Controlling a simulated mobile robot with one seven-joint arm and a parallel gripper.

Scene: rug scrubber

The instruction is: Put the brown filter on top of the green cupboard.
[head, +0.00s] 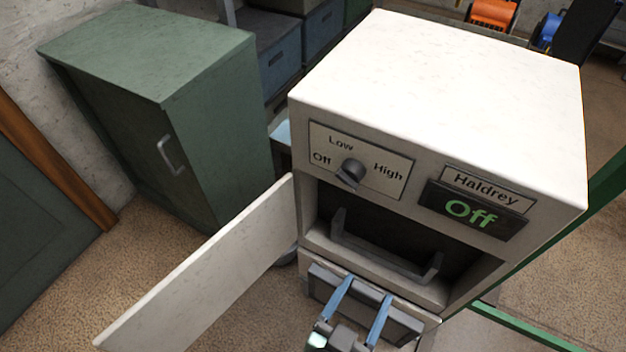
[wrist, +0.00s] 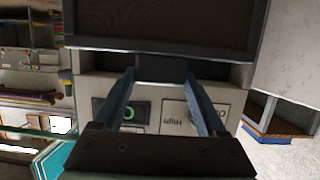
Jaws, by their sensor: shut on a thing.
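The green cupboard (head: 160,50) stands at the left in the head view, its door shut and its flat top bare. My gripper (head: 358,300) is low in front of the white machine. Its two blue fingers are closed on a dark grey piece (head: 408,322). In the wrist view the fingers (wrist: 164,85) reach toward a dark block (wrist: 160,68) below a wide dark panel (wrist: 160,25). I see no clearly brown filter and cannot tell whether the dark held piece is part of it.
The white machine (head: 450,80) reads "Off" on its display (head: 470,213) and has a knob (head: 351,173). Its open door (head: 200,280) sticks out toward the left. A grey handle (head: 385,250) shows in its opening. Blue-grey boxes (head: 280,60) stand beyond the cupboard. Carpet lies between.

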